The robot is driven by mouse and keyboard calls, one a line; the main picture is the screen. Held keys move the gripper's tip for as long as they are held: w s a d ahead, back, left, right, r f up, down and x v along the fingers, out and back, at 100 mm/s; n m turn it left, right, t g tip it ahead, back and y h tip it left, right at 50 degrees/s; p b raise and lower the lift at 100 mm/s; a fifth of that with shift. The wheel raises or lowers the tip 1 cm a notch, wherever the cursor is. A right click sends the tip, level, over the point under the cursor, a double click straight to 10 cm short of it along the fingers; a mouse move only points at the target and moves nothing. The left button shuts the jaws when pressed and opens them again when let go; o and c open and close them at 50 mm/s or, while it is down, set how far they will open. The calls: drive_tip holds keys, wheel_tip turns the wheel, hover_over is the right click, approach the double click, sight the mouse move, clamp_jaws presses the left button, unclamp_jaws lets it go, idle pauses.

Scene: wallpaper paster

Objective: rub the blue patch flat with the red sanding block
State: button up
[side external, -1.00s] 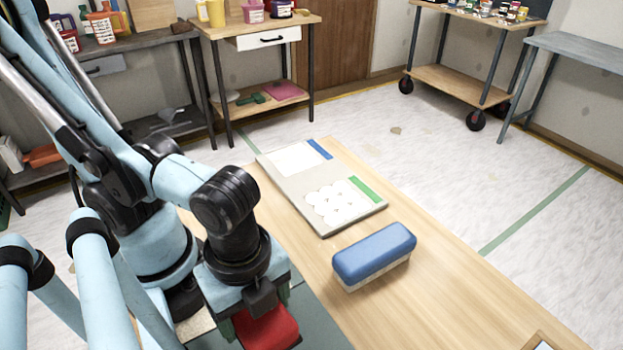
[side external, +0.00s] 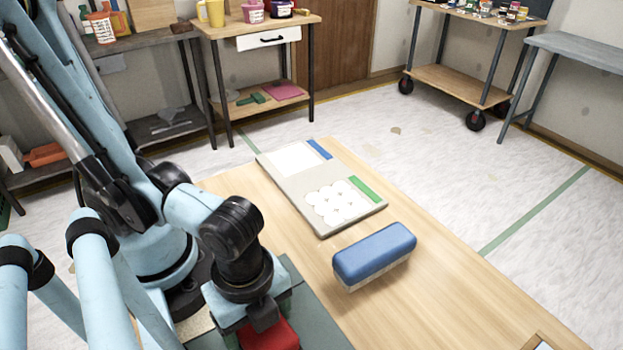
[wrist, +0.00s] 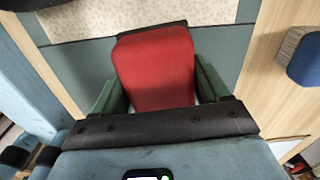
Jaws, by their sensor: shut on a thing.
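The red sanding block (side external: 272,336) is between the green fingers of my gripper (wrist: 157,88), which is shut on it. In the side external view it is at the bottom edge, partly hidden by my wrist; it also shows in the wrist view (wrist: 155,65). The block is over a grey-green mat (side external: 310,300). Beyond its far end in the wrist view is a speckled beige sheet (wrist: 190,14). I cannot make out a blue patch under or beside the block. Whether the block touches the surface below cannot be told.
A blue-topped block with a pale underside (side external: 374,252) stands on the wooden table (side external: 450,290) right of my gripper. Behind it lies a grey board (side external: 290,195) with white discs and blue and green strips. The right part of the table is mostly clear.

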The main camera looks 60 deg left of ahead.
drive_tip(key=shift+f, duration=0.3)
drive_tip(key=o, duration=1.1)
drive_tip(key=shift+r, duration=0.1)
drive_tip(key=shift+r, duration=6.3)
drive_tip(key=w+a+f+n+t+h, duration=0.1)
drive_tip(key=w+a+n+t+h, duration=0.2)
drive_tip(key=w+n, duration=0.75)
drive_tip(key=w+a+n+t+y, duration=0.1)
drive_tip(key=w+a+n, duration=0.1)
drive_tip(key=w+a, duration=0.1)
drive_tip(key=w+a+n+t+y, duration=0.1)
drive_tip(key=w+a+n, duration=0.1)
drive_tip(key=a, duration=0.3)
drive_tip(key=w+a+n+t+y, duration=0.1)
drive_tip(key=w+a+n+t, duration=0.1)
drive_tip(key=w+a, duration=0.2)
drive_tip(key=shift+w+a+r+n, duration=0.25)
drive_tip(key=shift+r, duration=0.15)
